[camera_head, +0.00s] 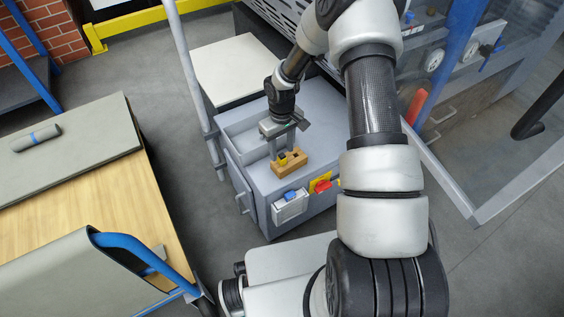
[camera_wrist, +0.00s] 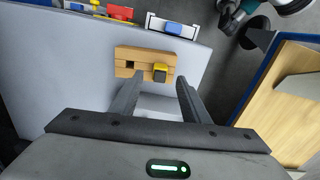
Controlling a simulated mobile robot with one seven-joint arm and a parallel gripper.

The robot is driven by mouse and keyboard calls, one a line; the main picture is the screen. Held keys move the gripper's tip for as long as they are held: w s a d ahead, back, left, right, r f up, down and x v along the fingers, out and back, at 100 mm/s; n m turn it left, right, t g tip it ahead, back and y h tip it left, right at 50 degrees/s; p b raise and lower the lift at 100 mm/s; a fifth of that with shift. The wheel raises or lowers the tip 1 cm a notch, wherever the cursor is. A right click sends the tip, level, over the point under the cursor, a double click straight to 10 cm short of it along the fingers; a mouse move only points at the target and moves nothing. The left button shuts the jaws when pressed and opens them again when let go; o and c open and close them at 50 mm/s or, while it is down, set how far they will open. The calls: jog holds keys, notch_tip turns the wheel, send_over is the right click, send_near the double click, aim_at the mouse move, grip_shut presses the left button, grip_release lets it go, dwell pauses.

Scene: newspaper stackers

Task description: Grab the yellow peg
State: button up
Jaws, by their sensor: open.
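The yellow peg (camera_wrist: 160,69) stands in a wooden block (camera_wrist: 127,54) on top of a grey cabinet. Its end facing the wrist camera looks dark. A square hole in the block beside the peg is empty. In the head view the yellow peg (camera_head: 282,161) shows at the left part of the wooden block (camera_head: 297,164). My gripper (camera_wrist: 158,88) is open, with its two fingers apart and nothing between them near the camera. In the head view my gripper (camera_head: 279,154) points down close above the block. I cannot tell whether a finger touches the peg.
The grey cabinet (camera_head: 315,118) carries a red knob on a yellow plate (camera_head: 321,185) and a blue switch (camera_head: 291,197) on its front. A glazed machine frame stands to the right. A wooden table (camera_head: 105,205) with a grey board and a roll is at the left.

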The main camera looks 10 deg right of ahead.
aim_at(282, 157)
notch_tip(282, 157, down, 3)
jog(key=shift+f+b, duration=0.15)
jog(key=shift+b, duration=0.2)
grip_shut()
